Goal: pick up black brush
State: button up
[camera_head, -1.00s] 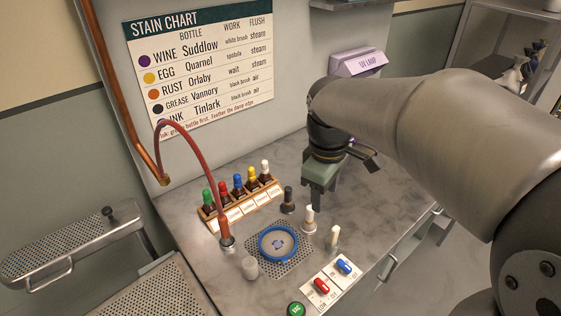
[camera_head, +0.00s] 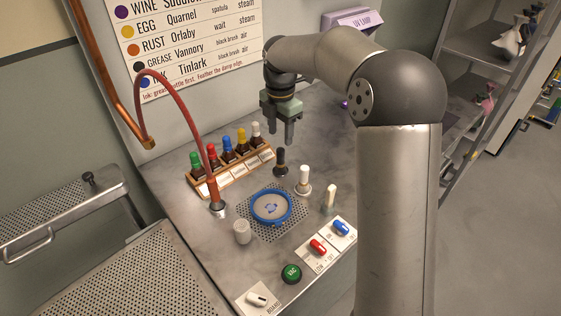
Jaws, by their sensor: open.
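The black brush (camera_head: 281,161) stands upright on the grey worktop, just right of the bottle rack and behind the blue ring. My gripper (camera_head: 282,139) is open and empty, pointing down close above and behind the black brush in the picture. I cannot tell the exact gap between the fingers and the brush. A brush with a white top (camera_head: 303,181) stands upright to the right and nearer.
A wooden rack (camera_head: 232,176) holds several bottles with coloured caps. A blue ring (camera_head: 271,207) sits on a perforated plate. Switches (camera_head: 330,239) line the front.

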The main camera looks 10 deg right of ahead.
aim_at(281, 149)
notch_tip(281, 149, down, 9)
jog(key=shift+f+p, duration=0.2)
jog(key=shift+p, duration=0.25)
grip_shut()
jog(key=shift+r, duration=0.1)
jog(key=shift+r, duration=0.45)
notch_tip(281, 149, up, 2)
jog(key=shift+r, duration=0.25)
jog(key=s+d+r+b, duration=0.1)
jog(key=s+r, duration=0.3)
jog(key=s, duration=0.3)
jog(key=s+d+r+b, duration=0.1)
jog(key=s+r, duration=0.4)
jog(key=s, duration=0.2)
jog(key=shift+r+b, duration=0.25)
jog(key=shift+b, duration=0.05)
